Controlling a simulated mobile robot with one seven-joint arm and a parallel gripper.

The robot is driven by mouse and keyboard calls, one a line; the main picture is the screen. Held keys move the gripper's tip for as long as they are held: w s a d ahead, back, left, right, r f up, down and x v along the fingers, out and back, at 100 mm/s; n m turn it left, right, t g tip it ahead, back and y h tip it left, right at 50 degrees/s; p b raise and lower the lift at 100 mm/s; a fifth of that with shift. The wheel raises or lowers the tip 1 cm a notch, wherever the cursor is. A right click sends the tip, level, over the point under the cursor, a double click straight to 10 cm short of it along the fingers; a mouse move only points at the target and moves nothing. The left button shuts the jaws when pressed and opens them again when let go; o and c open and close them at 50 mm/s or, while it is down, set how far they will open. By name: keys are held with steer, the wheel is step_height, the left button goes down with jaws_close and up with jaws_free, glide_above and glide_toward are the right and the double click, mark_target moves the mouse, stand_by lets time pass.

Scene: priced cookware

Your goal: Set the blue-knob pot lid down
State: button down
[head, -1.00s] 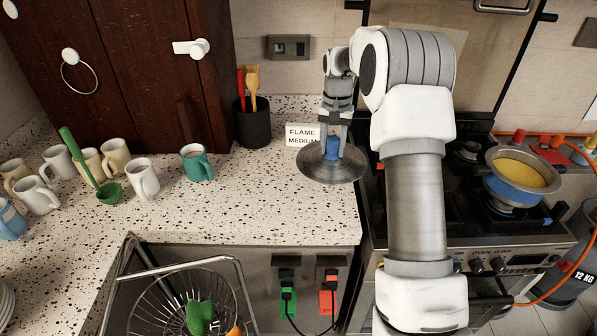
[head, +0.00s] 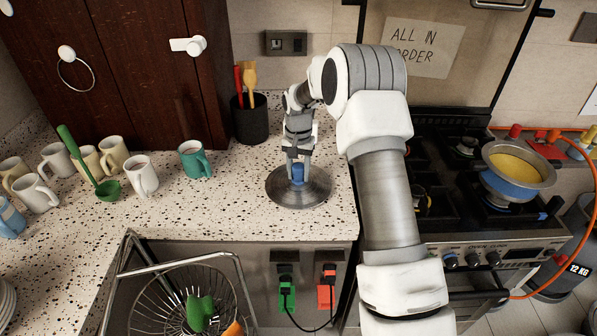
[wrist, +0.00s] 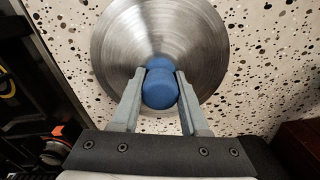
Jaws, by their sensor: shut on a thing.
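The pot lid (head: 299,197) is a round steel disc with a blue knob (head: 297,174). In the head view it is at the right part of the speckled counter, left of the stove. It looks level and at or very near the counter top; I cannot tell if it touches. My gripper (head: 297,166) comes from above and is shut on the blue knob. The wrist view shows the knob (wrist: 160,88) between both fingers and the lid (wrist: 205,40) beyond it, with speckled counter around.
A teal mug (head: 194,160) stands left of the lid, and a black utensil holder (head: 250,120) behind it. The stove (head: 470,215) carries a pot of yellow food (head: 517,172). A wire basket (head: 185,300) is below the counter front. Bare counter (head: 235,205) lies left of the lid.

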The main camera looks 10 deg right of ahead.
steer(key=shift+f, duration=0.1)
steer(key=shift+c, duration=2.1)
jaws_free()
